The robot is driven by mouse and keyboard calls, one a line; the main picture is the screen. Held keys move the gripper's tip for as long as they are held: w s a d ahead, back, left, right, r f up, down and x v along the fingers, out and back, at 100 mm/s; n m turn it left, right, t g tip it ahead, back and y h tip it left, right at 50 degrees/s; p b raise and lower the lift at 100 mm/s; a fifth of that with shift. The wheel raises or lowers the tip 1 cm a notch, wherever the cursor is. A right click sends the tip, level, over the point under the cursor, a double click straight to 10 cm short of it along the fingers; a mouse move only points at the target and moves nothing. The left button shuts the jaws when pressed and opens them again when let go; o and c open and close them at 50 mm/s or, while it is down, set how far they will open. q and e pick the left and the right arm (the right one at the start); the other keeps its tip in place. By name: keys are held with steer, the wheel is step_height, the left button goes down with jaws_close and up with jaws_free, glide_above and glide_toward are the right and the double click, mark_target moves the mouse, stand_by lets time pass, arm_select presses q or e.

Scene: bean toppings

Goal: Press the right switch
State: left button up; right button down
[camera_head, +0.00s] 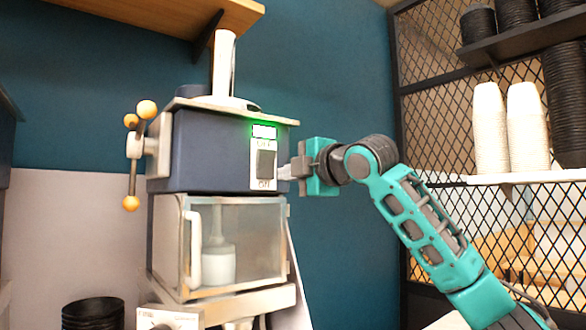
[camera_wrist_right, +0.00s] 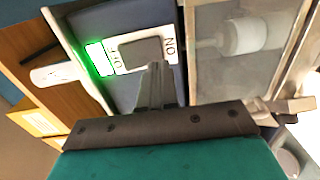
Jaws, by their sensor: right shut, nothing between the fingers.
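The switch (camera_head: 265,164) is a dark rocker on a white plate marked OFF above and ON below, on the front of a dark blue machine (camera_head: 212,150). A lit green indicator (camera_head: 264,131) sits above it. My right gripper (camera_head: 284,172) is shut and empty, its fingertips at the right edge of the switch plate in the head view. In the right wrist view the shut fingers (camera_wrist_right: 156,75) point at the switch (camera_wrist_right: 142,50) and overlap its lower edge. I cannot tell whether they touch it. My left gripper is not in view.
Below the machine is a clear-doored compartment (camera_head: 250,245) with a white handle. A lever with orange knobs (camera_head: 131,203) sticks out at the left. Black bowls (camera_head: 93,312) stand lower left. A mesh rack with stacked white cups (camera_head: 490,130) stands at the right.

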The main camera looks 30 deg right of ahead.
steer(key=s+f+b, duration=0.1)
steer(key=s, duration=0.7)
steer(key=shift+s+d+f+b, duration=0.15)
steer(key=shift+s+d+b, duration=0.15)
steer(key=shift+s+d, duration=0.1)
